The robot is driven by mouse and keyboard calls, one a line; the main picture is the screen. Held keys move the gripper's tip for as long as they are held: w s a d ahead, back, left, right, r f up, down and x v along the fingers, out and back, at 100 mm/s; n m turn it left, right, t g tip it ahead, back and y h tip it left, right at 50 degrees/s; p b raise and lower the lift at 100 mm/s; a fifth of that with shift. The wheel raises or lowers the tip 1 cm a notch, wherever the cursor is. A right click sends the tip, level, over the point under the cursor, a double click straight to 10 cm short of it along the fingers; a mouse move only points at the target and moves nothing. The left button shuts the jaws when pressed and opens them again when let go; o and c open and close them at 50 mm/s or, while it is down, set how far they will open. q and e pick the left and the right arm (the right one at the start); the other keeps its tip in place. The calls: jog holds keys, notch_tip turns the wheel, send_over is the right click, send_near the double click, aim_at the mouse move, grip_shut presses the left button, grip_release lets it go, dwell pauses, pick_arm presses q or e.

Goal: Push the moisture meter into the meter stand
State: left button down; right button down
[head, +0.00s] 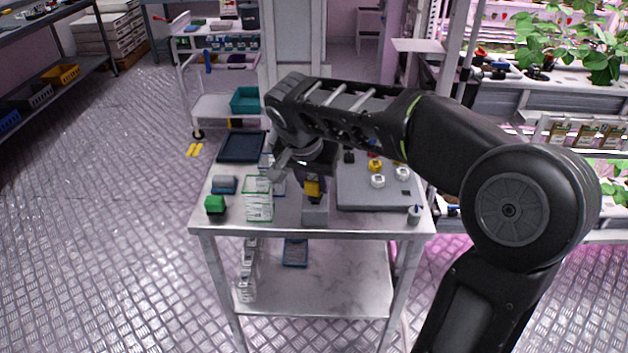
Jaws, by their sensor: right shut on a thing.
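My right gripper (312,177) reaches down over the table from the right, and its fingers are partly hidden by the wrist above them. It is shut on the moisture meter (313,189), a small yellow and dark body. The grey block of the meter stand (315,213) is directly below the meter, near the table's front edge. The meter's lower end meets the top of the stand in the picture; how deep it sits I cannot tell. My left gripper is not in view.
A grey board (370,200) with white and yellow knobs lies to the right. A dark tray (242,147) lies at the back left.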

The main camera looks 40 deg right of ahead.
jog(key=shift+f+b, duration=0.5)
jog(key=shift+f, duration=0.1)
jog(key=c, duration=1)
grip_release()
jog(key=shift+o, duration=0.4)
jog(key=o, duration=0.3)
jog(key=shift+o, duration=0.2)
jog(key=shift+r, duration=0.15)
jog(key=shift+r+p, duration=2.1)
jog(key=shift+r, duration=0.8)
